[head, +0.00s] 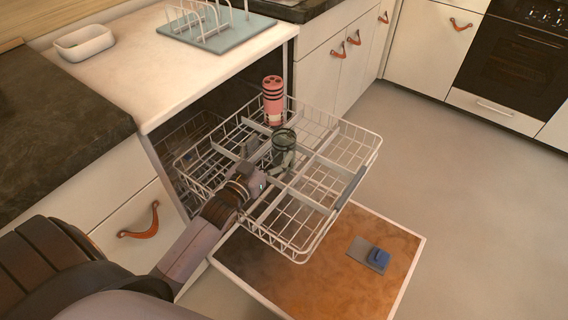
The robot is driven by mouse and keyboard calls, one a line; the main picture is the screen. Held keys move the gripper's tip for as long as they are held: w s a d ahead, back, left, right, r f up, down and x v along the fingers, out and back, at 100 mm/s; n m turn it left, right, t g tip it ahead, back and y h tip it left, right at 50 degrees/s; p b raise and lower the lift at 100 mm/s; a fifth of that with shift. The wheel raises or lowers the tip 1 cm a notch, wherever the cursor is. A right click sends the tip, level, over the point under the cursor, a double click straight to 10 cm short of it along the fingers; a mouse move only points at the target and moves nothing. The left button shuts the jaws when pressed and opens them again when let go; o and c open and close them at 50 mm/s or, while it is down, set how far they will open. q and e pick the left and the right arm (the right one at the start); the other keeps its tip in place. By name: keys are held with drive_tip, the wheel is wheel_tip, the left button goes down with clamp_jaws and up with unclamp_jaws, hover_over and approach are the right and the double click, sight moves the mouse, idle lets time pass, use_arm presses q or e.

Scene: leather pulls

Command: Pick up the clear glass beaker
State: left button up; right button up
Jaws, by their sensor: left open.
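The clear glass beaker (285,138) stands in the pulled-out dishwasher rack (331,179), near its middle. It looks dark and see-through, and its lower part is partly covered by my gripper. My left gripper (280,163) reaches in from the lower left, low at the beaker's near side. Its jaws are open; I cannot tell whether a finger touches the glass. My right gripper is not in view.
A pink cup with dark bands (273,98) stands in the rack just behind the beaker. Wire walls and grey dividers surround both. The open dishwasher door (318,262) lies below. A white bowl (84,42) and a dish rack (214,30) stand on the counter.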

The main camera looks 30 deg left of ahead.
sight(284, 138)
use_arm(q)
wheel_tip(284, 138, down, 2)
drive_tip(key=shift+f+b, duration=0.2)
drive_tip(key=shift+b, duration=0.35)
drive_tip(key=shift+w, duration=0.25)
drive_tip(key=w, duration=0.2)
drive_tip(key=w+b, duration=0.1)
drive_tip(key=w, duration=0.4)
drive_tip(key=shift+d+r, duration=0.25)
drive_tip(key=shift+r, duration=0.05)
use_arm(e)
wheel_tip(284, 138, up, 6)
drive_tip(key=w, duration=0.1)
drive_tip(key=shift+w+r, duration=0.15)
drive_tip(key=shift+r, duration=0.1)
use_arm(q)
drive_tip(key=shift+c, duration=0.6)
drive_tip(key=c, duration=1.3)
drive_tip(key=shift+r, duration=0.1)
